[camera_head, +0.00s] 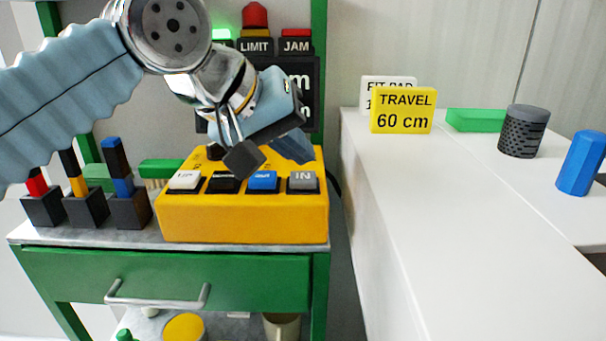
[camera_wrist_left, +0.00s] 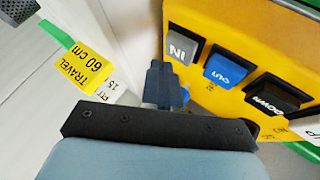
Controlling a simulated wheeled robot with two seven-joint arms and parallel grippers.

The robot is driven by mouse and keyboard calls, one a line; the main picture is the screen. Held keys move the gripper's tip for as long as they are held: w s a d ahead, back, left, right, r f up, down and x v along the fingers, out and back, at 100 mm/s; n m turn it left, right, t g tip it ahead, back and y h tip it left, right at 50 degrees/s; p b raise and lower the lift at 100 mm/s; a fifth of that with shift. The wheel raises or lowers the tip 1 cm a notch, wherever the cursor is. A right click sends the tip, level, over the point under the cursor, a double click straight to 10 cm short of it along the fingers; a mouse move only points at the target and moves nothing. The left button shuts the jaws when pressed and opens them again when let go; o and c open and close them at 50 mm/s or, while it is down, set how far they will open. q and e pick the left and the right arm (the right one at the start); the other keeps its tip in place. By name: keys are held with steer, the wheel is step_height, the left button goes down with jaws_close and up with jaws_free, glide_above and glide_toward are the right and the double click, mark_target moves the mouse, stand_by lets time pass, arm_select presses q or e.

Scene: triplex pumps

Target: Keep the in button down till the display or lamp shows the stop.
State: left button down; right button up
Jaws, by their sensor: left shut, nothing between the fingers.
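The yellow control box (camera_head: 240,218) stands on the green cart's top with a row of buttons. Its grey IN button (camera_head: 302,181) is at the right end and shows in the wrist view (camera_wrist_left: 184,46). My left gripper (camera_head: 293,147) is shut and empty, its fingertips above the IN button and apart from it in the head view. In the wrist view the shut fingers (camera_wrist_left: 160,84) are beside that button. The dark display (camera_head: 301,92) is mostly hidden behind my gripper. The LIMIT lamp (camera_head: 256,45) and red JAM lamp (camera_head: 296,46) are above it. My right gripper is out of view.
The blue OUT button (camera_head: 263,180) adjoins IN. A yellow sign (camera_head: 402,110) reads TRAVEL 60 cm on the white counter (camera_head: 425,190). A green lamp (camera_head: 222,34) glows behind my arm. Black holders (camera_head: 86,210) stand left of the box.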

arm_select(q)
steer(key=shift+f, duration=0.1)
stand_by(0.3)
steer(key=shift+f, duration=0.35)
steer(key=shift+f+b, duration=0.5)
steer(key=shift+b, duration=0.1)
stand_by(6.7)
